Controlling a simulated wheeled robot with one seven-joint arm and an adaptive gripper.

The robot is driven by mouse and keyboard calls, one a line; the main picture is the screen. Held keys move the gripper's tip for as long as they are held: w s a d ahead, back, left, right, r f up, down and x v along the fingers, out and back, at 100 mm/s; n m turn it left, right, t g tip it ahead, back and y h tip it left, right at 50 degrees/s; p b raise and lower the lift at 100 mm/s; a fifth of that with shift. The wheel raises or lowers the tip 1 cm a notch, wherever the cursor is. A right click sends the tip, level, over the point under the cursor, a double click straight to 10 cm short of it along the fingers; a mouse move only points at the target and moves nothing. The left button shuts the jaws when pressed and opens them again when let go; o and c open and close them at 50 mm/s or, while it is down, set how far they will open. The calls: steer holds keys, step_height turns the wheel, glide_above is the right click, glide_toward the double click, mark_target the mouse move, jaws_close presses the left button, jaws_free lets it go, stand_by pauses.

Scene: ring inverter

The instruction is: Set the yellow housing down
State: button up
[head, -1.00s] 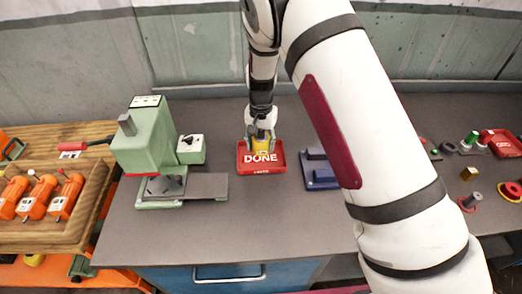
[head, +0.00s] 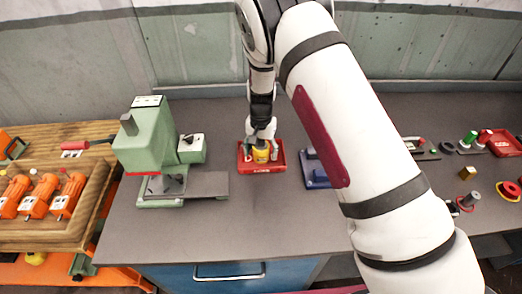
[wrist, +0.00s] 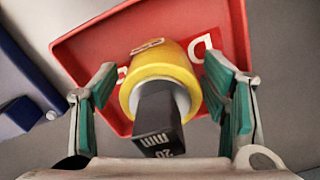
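The yellow housing (head: 261,154) stands in the red tray (head: 245,168) on the bench, covering part of the lettering. In the wrist view the housing (wrist: 160,65) is a round yellow body with a dark block (wrist: 157,120) marked "20 mm" standing in its middle. My gripper (head: 262,142) is right over the tray. In the wrist view its green-padded fingers (wrist: 160,75) are spread, one on each side of the housing, with a gap on both sides. The red tray (wrist: 85,50) lies beneath the housing. The housing's underside is hidden.
A green press (head: 150,145) stands left of the tray. A blue fixture (head: 315,170) is close on the right, partly hidden by my arm. Orange units (head: 40,195) sit in a wooden tray at far left. Bare bench lies in front of the red tray.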

steer(key=shift+r, duration=0.1)
step_height(320, 180, up, 11)
steer(key=shift+f+b, duration=0.15)
steer(key=shift+b, duration=0.45)
steer(key=shift+d+r, duration=0.1)
steer(key=shift+r, duration=0.9)
steer(key=s+d+r+n+t, duration=0.1)
steer(key=s+d+r, duration=0.25)
steer(key=r, duration=0.25)
steer(key=s+d+r+y, duration=0.1)
steer(key=s+d+r, duration=0.1)
steer(key=s+r, duration=0.3)
steer(key=s+d+r+n+t, duration=0.1)
steer(key=s+d+r, duration=0.2)
steer(key=r, duration=0.5)
steer(key=s+d+r+n+t, duration=0.1)
steer(key=s+d+r, duration=0.1)
steer(key=s, duration=0.7)
steer(key=s+d+r+n+t+h, duration=0.1)
steer(key=s+d, duration=0.3)
steer(key=s, duration=0.6)
steer(key=shift+s+d+r+t, duration=0.25)
steer(key=shift+s+r+t, duration=0.05)
steer(key=shift+r+t, duration=0.55)
